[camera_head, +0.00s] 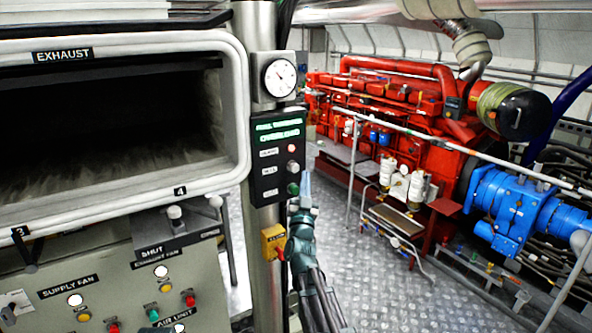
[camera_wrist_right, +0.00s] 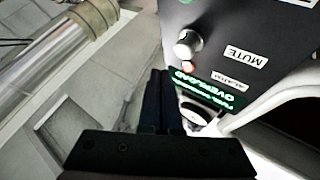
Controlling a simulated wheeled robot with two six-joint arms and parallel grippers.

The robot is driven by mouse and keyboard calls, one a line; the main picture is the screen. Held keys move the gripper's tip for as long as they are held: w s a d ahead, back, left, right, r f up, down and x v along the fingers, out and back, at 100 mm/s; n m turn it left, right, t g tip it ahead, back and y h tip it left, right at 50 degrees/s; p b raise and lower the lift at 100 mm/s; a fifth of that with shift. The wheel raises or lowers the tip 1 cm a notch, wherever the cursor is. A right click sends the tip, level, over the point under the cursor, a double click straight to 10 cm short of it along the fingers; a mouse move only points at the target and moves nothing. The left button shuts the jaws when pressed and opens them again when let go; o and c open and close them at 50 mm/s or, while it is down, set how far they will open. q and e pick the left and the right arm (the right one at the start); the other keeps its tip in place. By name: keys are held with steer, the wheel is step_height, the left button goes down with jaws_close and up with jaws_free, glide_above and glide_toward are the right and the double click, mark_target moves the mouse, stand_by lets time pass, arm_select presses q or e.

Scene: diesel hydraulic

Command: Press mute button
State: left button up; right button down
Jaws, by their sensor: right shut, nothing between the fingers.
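The black alarm panel (camera_head: 265,165) hangs on the steel post, with a lit green display reading overload. It carries a red lamp (camera_head: 292,148), a pale mute button (camera_head: 292,168) and a green button (camera_head: 293,189). In the right wrist view the panel is upside down; the silver mute button (camera_wrist_right: 187,43) sits beside the MUTE label (camera_wrist_right: 246,57). My right gripper (camera_head: 304,190) is just right of the panel's lower part. Its dark fingers (camera_wrist_right: 160,76) are shut and empty, close to the mute button in the picture but apart from it.
A round gauge (camera_head: 279,78) is above the panel, and a yellow switch box (camera_head: 273,241) is below it on the post (camera_head: 262,220). A fan control console (camera_head: 110,285) stands left. A red engine (camera_head: 390,120) stands behind on the right, with open metal floor before it.

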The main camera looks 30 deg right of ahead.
steer(key=shift+w+a, duration=0.1)
steer(key=shift+w, duration=0.95)
steer(key=shift+w, duration=0.1)
stand_by(1.3)
steer(key=shift+w, duration=0.35)
steer(key=shift+w+a, duration=0.1)
steer(key=shift+w, duration=0.4)
stand_by(0.7)
steer(key=shift+s, duration=0.95)
steer(key=s, duration=0.5)
steer(key=shift+d, duration=0.3)
